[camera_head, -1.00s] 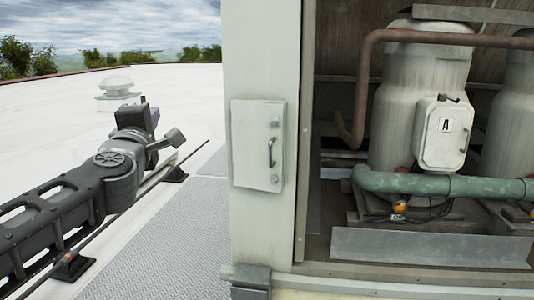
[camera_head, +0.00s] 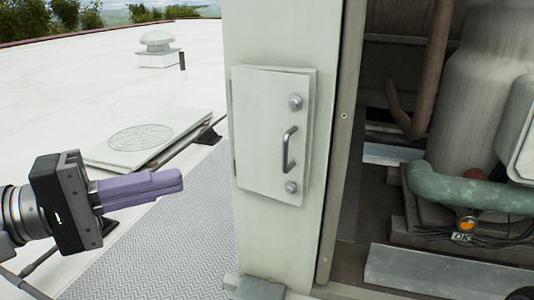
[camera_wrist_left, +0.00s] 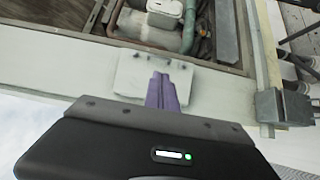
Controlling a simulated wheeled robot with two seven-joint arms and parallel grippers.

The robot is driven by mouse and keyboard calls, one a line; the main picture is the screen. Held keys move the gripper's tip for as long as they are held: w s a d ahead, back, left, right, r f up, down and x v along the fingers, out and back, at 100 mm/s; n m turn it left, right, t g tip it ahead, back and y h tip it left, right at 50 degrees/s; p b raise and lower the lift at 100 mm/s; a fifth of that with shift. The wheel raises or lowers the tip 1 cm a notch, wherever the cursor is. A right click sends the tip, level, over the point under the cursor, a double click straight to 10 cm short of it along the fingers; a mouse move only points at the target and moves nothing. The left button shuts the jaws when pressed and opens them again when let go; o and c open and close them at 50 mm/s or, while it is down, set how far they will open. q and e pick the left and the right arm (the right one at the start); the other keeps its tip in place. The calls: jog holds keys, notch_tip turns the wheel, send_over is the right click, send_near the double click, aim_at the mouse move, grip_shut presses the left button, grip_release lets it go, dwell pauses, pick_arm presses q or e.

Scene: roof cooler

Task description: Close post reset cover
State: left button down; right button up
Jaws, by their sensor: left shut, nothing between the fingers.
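The post reset cover (camera_head: 272,132) is a pale flat panel on the white post (camera_head: 273,40), with a grey bar handle (camera_head: 289,150) and a round knob above and below it. Its left edge shows small hinges; I cannot tell whether it sits flush. My left gripper (camera_head: 182,182) has purple fingers pressed together, empty, left of the post and apart from the cover in the head view. In the left wrist view the shut fingers (camera_wrist_left: 161,80) point toward the cover (camera_wrist_left: 129,74) and hide part of it. My right gripper is not in view.
Right of the post is an open bay with a pale tank (camera_head: 480,95), a green pipe (camera_head: 465,187) and a brown pipe (camera_head: 432,70). A grey textured walkway (camera_head: 180,240) runs left of the post. A flat hatch (camera_head: 145,138) and a vent (camera_head: 158,48) stand on the roof.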

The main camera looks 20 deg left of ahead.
aim_at(276, 156)
pick_arm(q)
jog(key=p+x, duration=0.3)
jog(key=x, duration=1.1)
jog(key=shift+w, duration=0.25)
jog(key=b+x, duration=0.2)
jog(key=b, duration=0.1)
jog(key=shift+w+f+b, duration=0.2)
jog(key=shift+b, duration=0.1)
jog(key=shift+r, duration=0.3)
